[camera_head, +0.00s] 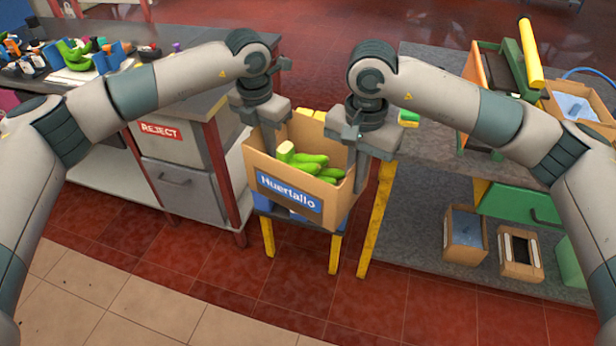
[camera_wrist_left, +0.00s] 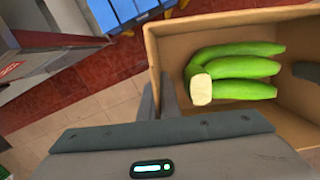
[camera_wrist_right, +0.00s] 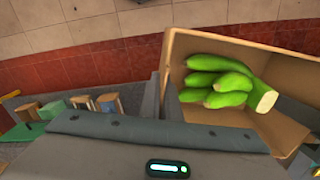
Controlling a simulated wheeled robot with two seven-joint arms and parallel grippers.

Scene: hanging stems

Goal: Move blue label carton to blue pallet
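The blue label carton (camera_head: 290,192) is an open brown box with several green stems (camera_head: 312,165) inside. It is upright, slightly turned, in front of me between my grippers. My left gripper (camera_head: 268,138) is shut on its left wall, one finger on each side, as the left wrist view (camera_wrist_left: 160,98) shows. My right gripper (camera_head: 360,165) is shut on its right wall, also seen in the right wrist view (camera_wrist_right: 160,98). A blue stand with yellow legs (camera_head: 267,238), perhaps the blue pallet, is partly hidden below the carton. I cannot tell whether they touch.
A grey bench with a REJECT cabinet (camera_head: 168,150) stands close on the left. A grey table (camera_head: 440,165) with a lower shelf holding small boxes (camera_head: 465,233) stands on the right. The tiled floor (camera_head: 200,285) in front is clear.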

